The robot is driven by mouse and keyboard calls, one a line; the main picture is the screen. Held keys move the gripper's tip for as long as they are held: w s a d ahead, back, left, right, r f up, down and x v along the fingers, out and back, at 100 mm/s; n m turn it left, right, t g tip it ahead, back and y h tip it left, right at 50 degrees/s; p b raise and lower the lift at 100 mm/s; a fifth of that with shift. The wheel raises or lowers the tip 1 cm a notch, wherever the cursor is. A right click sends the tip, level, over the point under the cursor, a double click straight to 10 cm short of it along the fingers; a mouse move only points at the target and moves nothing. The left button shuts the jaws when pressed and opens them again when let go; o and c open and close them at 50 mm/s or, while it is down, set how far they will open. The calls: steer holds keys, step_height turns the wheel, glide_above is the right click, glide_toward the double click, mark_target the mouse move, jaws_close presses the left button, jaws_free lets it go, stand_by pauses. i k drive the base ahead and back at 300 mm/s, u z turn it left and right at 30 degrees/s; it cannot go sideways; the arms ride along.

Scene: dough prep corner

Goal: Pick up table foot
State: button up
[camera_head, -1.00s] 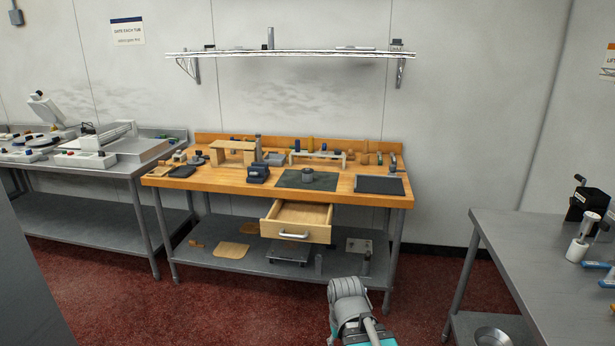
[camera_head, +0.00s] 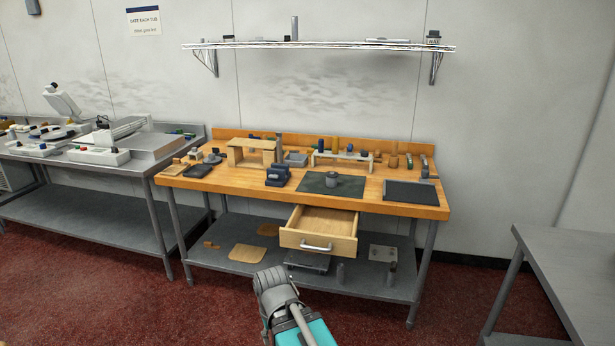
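No part is clearly recognisable as the table foot. A short grey cylinder (camera_head: 331,180) stands on the dark mat (camera_head: 312,186) on the wooden bench top; I cannot tell if it is the foot. No gripper fingers show.
An open, empty-looking drawer (camera_head: 318,232) sticks out under the wooden bench top (camera_head: 235,184). A steel bench (camera_head: 85,170) with equipment stands left, and a steel table (camera_head: 570,255) right. A wall shelf (camera_head: 320,45) hangs above. Red floor (camera_head: 100,290) is clear in front.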

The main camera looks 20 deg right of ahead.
mark_target(331, 179)
steer(key=u, duration=0.2)
steer(key=i, duration=1.55)
steer(key=z, duration=1)
steer(key=i, duration=0.65)
steer(key=z, duration=0.4)
steer(key=k, duration=0.6)
steer(key=z, duration=0.15)
steer(key=i, duration=0.35)
